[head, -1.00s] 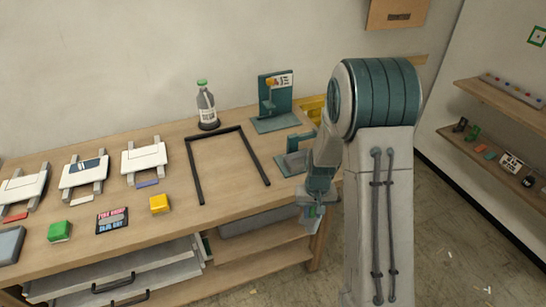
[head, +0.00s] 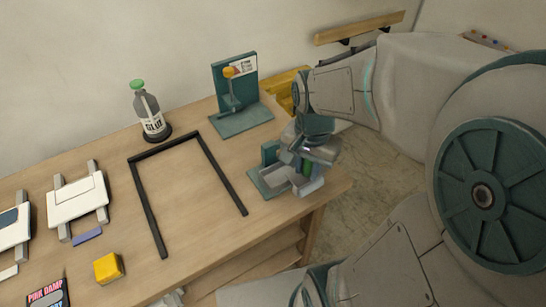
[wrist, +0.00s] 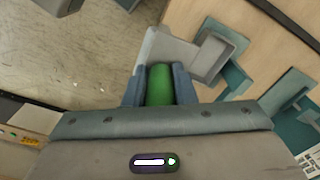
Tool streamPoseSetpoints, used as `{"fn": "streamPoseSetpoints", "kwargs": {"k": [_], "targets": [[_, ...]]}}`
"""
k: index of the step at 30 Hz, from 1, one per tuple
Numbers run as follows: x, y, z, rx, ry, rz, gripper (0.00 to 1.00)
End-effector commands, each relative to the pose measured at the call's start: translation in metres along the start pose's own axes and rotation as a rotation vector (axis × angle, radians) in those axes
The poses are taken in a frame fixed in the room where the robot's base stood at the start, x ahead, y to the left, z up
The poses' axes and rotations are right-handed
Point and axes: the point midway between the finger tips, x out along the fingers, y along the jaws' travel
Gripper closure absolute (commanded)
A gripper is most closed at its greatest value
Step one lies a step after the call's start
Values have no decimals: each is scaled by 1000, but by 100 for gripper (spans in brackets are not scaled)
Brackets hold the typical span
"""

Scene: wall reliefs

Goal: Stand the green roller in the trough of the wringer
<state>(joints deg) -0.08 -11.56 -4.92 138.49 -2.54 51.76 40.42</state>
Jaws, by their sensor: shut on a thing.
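My gripper (head: 304,163) is shut on the green roller (head: 307,168), at the right end of the workbench. In the wrist view the roller (wrist: 160,84) sits between the two blue-grey fingers (wrist: 159,88). A teal stand with a grey trough, which looks like the wringer (head: 257,185), stands beside the gripper at the bench's right end. In the wrist view the grey trough (wrist: 208,62) lies just beyond and right of the fingers. A pale grey part (wrist: 160,48) shows right behind the roller's far end. Whether the roller touches it I cannot tell.
A teal stand with a yellow knob (head: 232,110) and a bottle with a green cap (head: 148,112) stand at the back. A black frame (head: 150,210) lies left of the wringer, its inside clear. A yellow block (head: 108,268) is near the front edge.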

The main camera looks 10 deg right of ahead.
Motion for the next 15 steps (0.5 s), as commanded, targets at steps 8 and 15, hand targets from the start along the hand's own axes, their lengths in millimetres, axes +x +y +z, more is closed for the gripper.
{"fn": "streamPoseSetpoints", "kwargs": {"k": [8, 15], "targets": [[6, -9, -2, 21, -2, 5, 94], [28, -39, -19, 17, -2, 5, 94]]}}
